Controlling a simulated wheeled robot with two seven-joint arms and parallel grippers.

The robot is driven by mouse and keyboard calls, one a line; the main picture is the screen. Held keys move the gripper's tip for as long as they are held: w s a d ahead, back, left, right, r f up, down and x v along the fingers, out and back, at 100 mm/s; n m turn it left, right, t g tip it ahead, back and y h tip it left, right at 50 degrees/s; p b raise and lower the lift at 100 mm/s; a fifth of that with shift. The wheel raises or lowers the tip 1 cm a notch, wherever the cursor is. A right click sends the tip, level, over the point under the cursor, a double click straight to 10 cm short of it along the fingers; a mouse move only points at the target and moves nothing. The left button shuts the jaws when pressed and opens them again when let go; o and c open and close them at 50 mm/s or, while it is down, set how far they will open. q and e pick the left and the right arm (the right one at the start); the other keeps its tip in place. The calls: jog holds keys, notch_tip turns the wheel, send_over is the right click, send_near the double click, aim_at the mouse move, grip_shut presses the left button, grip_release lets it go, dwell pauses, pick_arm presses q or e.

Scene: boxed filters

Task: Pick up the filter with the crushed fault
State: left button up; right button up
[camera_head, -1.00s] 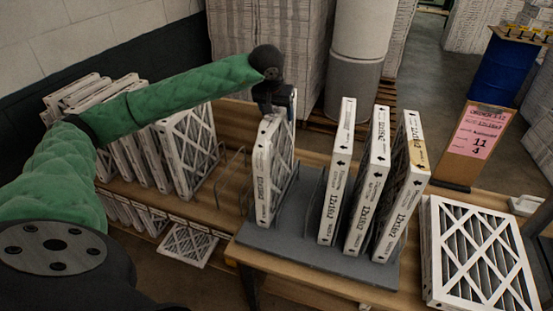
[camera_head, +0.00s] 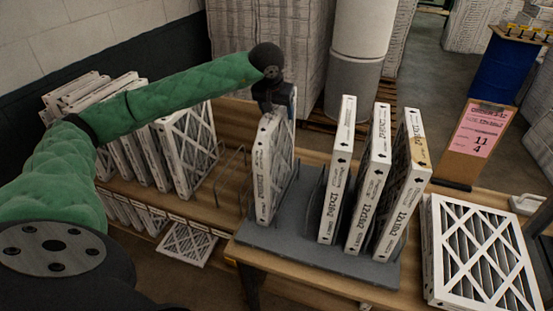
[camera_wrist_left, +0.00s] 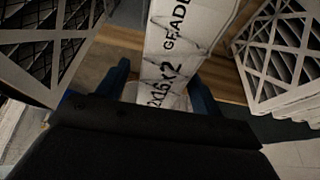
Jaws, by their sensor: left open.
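Several white-framed filters stand upright in a grey rack (camera_head: 310,250) on the wooden table. My left gripper (camera_head: 274,108) is at the top of the leftmost filter (camera_head: 264,180), pointing down. The left wrist view shows its blue fingers (camera_wrist_left: 160,92) open, one on each side of this filter's white edge (camera_wrist_left: 168,60). That edge looks creased and bent there. A gap shows beside the fingers, so I cannot see a firm grip. The middle two filters (camera_head: 338,170) (camera_head: 370,180) look straight. The rightmost filter (camera_head: 402,190) has a tan patch near its top. My right gripper is not in view.
More filters (camera_head: 185,150) stand in a wooden shelf at the left, with one lying low (camera_head: 187,243). A flat filter stack (camera_head: 480,255) lies at the table's right. Wire dividers (camera_head: 232,175) stand left of the rack.

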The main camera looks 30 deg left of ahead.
pick_arm(q)
jog(key=shift+c, duration=0.5)
grip_shut()
